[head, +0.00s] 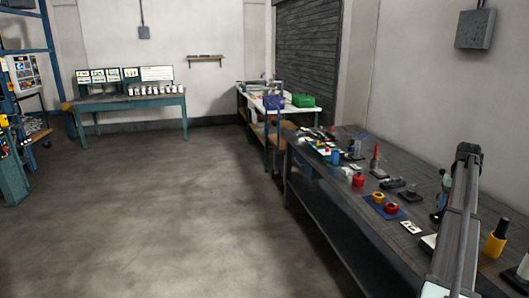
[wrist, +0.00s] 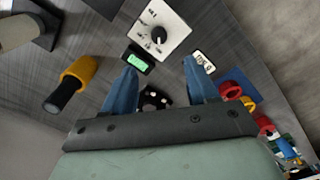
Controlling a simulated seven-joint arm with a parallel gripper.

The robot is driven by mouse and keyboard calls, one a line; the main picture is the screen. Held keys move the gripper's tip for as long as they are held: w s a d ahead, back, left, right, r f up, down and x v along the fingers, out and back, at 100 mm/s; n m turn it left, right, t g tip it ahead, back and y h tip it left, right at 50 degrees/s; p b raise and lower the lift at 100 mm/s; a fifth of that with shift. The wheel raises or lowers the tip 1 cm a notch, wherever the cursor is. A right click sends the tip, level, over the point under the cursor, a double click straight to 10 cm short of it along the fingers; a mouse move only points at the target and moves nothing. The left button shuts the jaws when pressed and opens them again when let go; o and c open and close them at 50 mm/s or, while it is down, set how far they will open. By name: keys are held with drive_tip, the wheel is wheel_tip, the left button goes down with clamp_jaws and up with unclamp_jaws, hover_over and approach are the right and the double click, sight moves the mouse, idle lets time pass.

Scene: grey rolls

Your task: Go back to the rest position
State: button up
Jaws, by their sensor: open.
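My gripper (wrist: 159,70) shows in the wrist view with its two blue fingers spread apart and nothing between the tips. It is over the dark workbench. Beyond the fingertips are a white box with a black dial (wrist: 158,32) and a small black device with a green display (wrist: 137,60). A dark object (wrist: 153,98) shows between the fingers, partly hidden by the gripper body. In the head view my arm reaches over the workbench (head: 340,215) at the right and hides part of it; I cannot clearly make out the fingers there.
A yellow and black cylinder (head: 495,240) stands right of my arm. A grey wall flanks the bench. The floor (head: 160,220) is clear.

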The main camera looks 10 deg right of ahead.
drive_tip(key=w+a+f+n, duration=0.1)
drive_tip(key=w+a+f, duration=0.2)
drive_tip(key=a+f, duration=0.45)
drive_tip(key=w+a+f+n, duration=0.1)
drive_tip(key=w+a+f, duration=0.3)
drive_tip(key=a, duration=0.7)
drive_tip(key=w+a+f+n, duration=0.1)
drive_tip(key=w+a+f, duration=0.1)
drive_tip(key=a+f, duration=0.65)
drive_tip(key=s+a+f+n, duration=0.15)
drive_tip(key=a+f, duration=0.35)
drive_tip(key=a, duration=0.6)
drive_tip(key=s+a+f+n, duration=0.1)
drive_tip(key=s+a+f, duration=0.25)
drive_tip(key=a, duration=0.75)
drive_tip(key=s+a+f+n, duration=0.15)
drive_tip(key=a+f, duration=0.35)
drive_tip(key=a, duration=0.6)
drive_tip(key=s+a+f, duration=0.5)
drive_tip(key=s+a, duration=0.3)
drive_tip(key=a, duration=0.1)
drive_tip(key=s+f+g, duration=0.3)
drive_tip(key=s+f, duration=0.6)
drive_tip(key=s, duration=0.5)
drive_tip(key=s+f+g, duration=0.3)
drive_tip(key=s+f, duration=0.7)
drive_tip(key=s, duration=0.4)
drive_tip(key=shift+s+f+n+g, duration=0.15)
drive_tip(key=shift+s+n+g, duration=0.15)
drive_tip(key=shift+n+g, duration=0.1)
